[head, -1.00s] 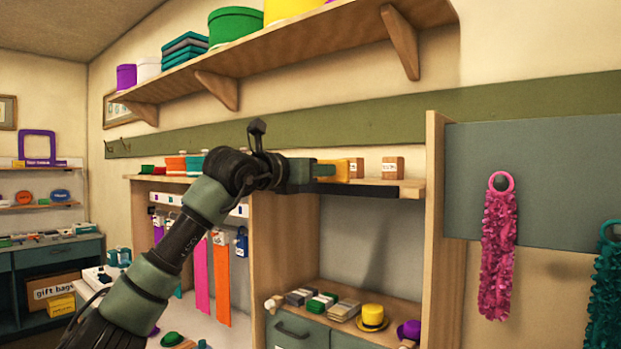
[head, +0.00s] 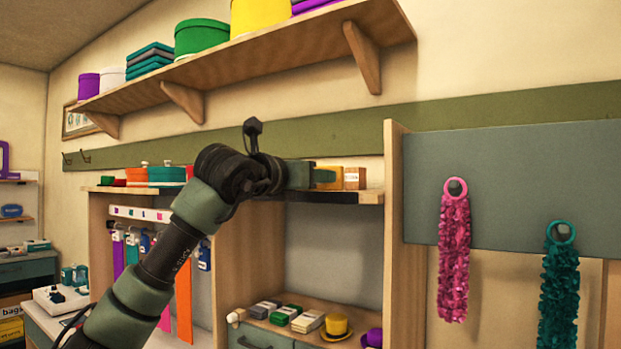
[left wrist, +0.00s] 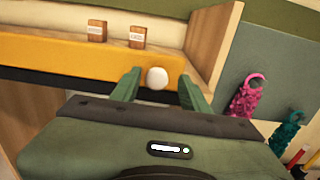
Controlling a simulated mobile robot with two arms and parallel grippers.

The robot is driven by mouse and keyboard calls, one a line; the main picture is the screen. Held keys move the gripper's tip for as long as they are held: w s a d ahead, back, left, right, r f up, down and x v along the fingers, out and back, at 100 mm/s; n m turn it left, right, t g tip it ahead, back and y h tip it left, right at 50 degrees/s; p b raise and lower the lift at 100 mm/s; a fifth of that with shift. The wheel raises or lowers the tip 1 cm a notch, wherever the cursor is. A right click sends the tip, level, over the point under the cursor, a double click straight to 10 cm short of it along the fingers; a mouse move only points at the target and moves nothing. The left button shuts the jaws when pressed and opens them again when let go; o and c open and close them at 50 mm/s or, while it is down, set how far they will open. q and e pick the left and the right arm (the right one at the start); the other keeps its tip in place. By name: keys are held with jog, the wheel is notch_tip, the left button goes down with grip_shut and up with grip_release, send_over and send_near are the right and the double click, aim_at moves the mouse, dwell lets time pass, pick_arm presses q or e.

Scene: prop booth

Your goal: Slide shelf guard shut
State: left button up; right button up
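The shelf guard (left wrist: 60,60) is a yellow-orange panel along the front of a shelf. In the head view only a short yellow part of it (head: 329,177) shows past my gripper, with bare shelf end to its right. A round white knob (left wrist: 157,78) stands on the guard near its right end. My left gripper (left wrist: 160,86) has a finger on each side of the knob, with small gaps visible, so it looks open around it. In the head view my left gripper (head: 318,178) is at the guard's front, hiding the knob. My right gripper is in neither view.
Small brown boxes (left wrist: 137,37) stand on the shelf behind the guard. A wooden upright (head: 394,230) bounds the shelf at the right. Pink (head: 454,255) and teal (head: 558,300) garlands hang beyond it. A lower counter holds a yellow hat (head: 336,325).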

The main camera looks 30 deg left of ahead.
pick_arm(q)
jog(key=shift+d, duration=0.15)
jog(key=s+b, duration=0.3)
jog(key=s, duration=0.4)
jog(key=shift+s+a, duration=0.3)
jog(key=shift+s, duration=0.1)
